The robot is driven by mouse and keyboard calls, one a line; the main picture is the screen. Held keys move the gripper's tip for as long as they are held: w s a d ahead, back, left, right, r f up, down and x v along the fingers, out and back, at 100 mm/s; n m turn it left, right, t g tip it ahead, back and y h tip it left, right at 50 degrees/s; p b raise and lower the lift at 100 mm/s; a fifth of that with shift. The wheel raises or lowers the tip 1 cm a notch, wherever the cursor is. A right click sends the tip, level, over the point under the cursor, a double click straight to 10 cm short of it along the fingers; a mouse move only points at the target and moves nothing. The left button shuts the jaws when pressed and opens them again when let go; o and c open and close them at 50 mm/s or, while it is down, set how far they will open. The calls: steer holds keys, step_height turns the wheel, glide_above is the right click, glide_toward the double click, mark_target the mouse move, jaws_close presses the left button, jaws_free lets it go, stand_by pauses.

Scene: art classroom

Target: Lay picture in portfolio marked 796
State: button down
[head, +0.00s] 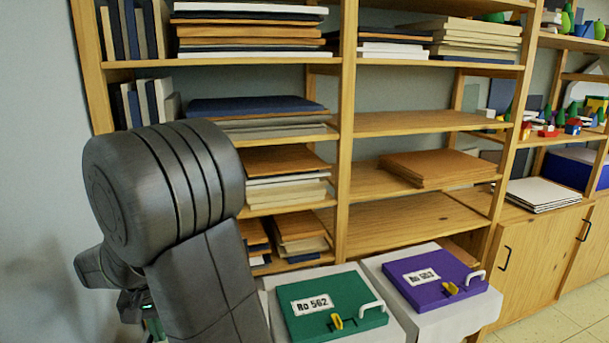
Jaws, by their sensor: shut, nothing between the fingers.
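No portfolio marked 796 can be read in the head view. A green portfolio (352,318) with a white label that seems to read "Ro 562" lies shut on a pale stand. A purple portfolio (426,299) with a label that seems to read "Ro 603" lies shut on another pale stand to its right. Each has a yellow clasp and a white handle. No picture can be singled out. My arm fills the lower left, and the fingers of my gripper do not show; a bit of something green shows below the wrist.
A wooden shelf unit (347,130) stands behind, with stacks of boards and flat sheets. Its middle right shelves are partly bare. A wooden cabinet (545,250) at right bears a stack of white sheets (543,194). Open floor (575,325) shows at lower right.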

steer(key=shift+f+b, duration=0.5)
steer(key=shift+f, duration=0.25)
stand_by(0.3)
steer(key=shift+w+a+f, duration=0.15)
steer(key=shift+w+a, duration=0.05)
steer(key=shift+w, duration=0.8)
stand_by(1.0)
steer(key=shift+p, duration=0.3)
step_height(320, 180, up, 7)
steer(key=p, duration=0.5)
stand_by(0.5)
step_height(320, 180, down, 7)
steer(key=b, duration=0.5)
stand_by(0.3)
